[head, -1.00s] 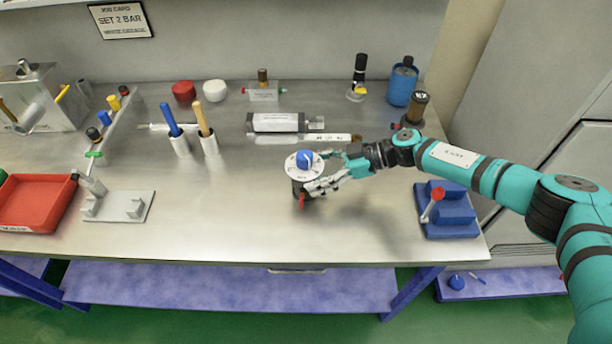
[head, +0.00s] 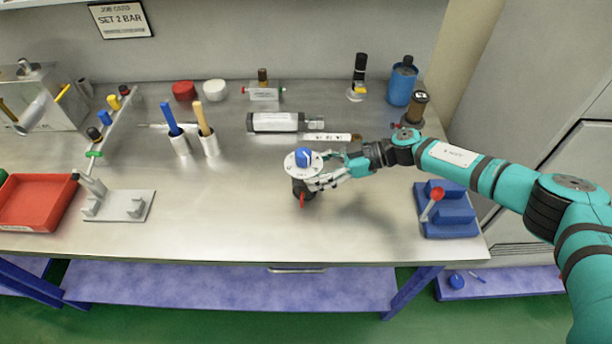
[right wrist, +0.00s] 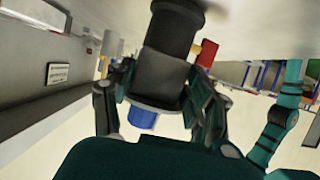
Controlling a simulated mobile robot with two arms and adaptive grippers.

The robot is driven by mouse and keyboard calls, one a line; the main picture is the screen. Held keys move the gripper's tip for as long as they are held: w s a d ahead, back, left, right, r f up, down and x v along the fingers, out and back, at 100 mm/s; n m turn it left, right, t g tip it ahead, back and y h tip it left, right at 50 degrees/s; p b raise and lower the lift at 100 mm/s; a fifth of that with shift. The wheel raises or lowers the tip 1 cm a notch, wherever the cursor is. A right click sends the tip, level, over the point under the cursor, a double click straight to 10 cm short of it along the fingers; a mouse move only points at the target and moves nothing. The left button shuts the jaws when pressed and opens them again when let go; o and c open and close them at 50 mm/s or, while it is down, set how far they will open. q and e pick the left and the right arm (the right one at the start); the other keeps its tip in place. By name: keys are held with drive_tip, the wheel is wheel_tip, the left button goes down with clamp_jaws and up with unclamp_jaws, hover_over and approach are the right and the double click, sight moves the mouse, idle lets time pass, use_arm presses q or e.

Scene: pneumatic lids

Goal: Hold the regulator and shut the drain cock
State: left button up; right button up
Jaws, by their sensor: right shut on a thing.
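The regulator has a pale disc with a blue knob (head: 303,157) on top and a dark body (head: 301,188) below. It stands upright on the bench, right of the middle. The red drain cock (head: 302,201) shows low on the front of its body. My right gripper (head: 317,172) is shut on the regulator from the right side, below the disc. In the right wrist view the dark regulator body (right wrist: 165,60) is between the fingers, with the blue knob (right wrist: 142,118) below it and a red part (right wrist: 207,53) beside it. My left gripper is in neither view.
A grey cylinder (head: 275,122) and a labelled strip (head: 330,137) lie behind the regulator. A blue fixture with a red-knobbed lever (head: 447,212) is to the right. A red tray (head: 38,202) and a grey stand (head: 118,207) are at left. The bench front centre is clear.

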drive_tip(key=shift+s+f, duration=0.1)
drive_tip(key=shift+f, duration=0.1)
drive_tip(key=o, duration=1.2)
drive_tip(key=shift+c, duration=0.9)
drive_tip(key=shift+p+v, duration=0.45)
drive_tip(key=shift+v, duration=0.35)
drive_tip(key=p+v, duration=0.1)
drive_tip(key=v, duration=0.4)
drive_tip(key=shift+d+r+p, duration=0.1)
drive_tip(key=shift+d+p, duration=0.1)
drive_tip(key=shift+p, duration=0.2)
